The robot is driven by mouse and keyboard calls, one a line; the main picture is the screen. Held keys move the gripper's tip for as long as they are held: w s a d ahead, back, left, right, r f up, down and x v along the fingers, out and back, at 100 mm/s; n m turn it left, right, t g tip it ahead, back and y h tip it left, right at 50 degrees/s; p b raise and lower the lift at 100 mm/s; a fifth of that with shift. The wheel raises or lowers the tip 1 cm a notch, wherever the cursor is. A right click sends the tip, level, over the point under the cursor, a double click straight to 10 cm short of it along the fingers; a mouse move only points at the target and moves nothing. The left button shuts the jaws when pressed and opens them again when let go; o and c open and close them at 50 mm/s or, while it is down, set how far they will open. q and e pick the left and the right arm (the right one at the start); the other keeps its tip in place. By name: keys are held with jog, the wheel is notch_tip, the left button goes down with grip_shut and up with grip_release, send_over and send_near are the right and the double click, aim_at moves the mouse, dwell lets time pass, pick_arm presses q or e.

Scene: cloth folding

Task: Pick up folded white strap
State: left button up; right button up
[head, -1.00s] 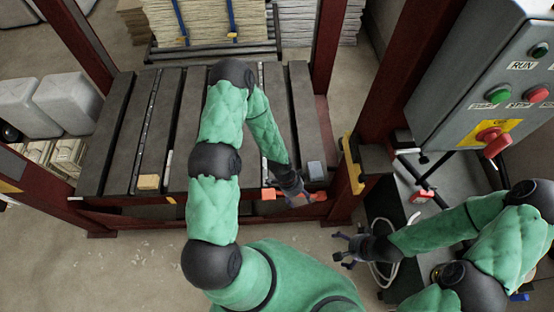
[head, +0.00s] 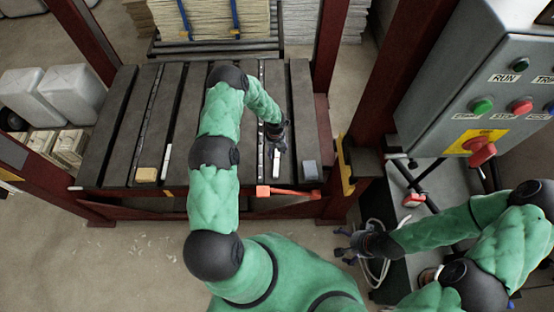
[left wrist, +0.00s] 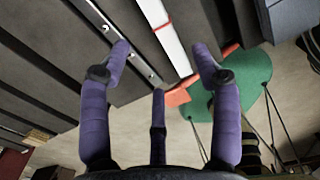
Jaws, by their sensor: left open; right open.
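A white strip (head: 276,163), which looks like the folded white strap, lies on the dark slatted table (head: 232,168) near its front edge. My left gripper (head: 277,143) is just above its far end in the head view. In the left wrist view the strip (left wrist: 165,38) shows beyond the open purple fingers of the left gripper (left wrist: 160,72), apart from them. My right gripper (head: 349,246) is open and empty, low at the right, away from the table.
A grey block (head: 311,171) is to the right. A tan block (head: 146,174) and another white strip (head: 166,161) are to the left. A control box (head: 490,85) stands at the right.

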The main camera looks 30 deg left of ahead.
aim_at(276, 158)
pick_arm(q)
notch_tip(276, 158, down, 3)
jog(key=shift+f+b, duration=0.15)
jog(key=shift+b, duration=0.25)
jog(key=shift+w+f+b, duration=0.15)
jog(key=shift+f+b, duration=1)
jog(key=shift+f, duration=1.5)
jog(key=c, duration=1.2)
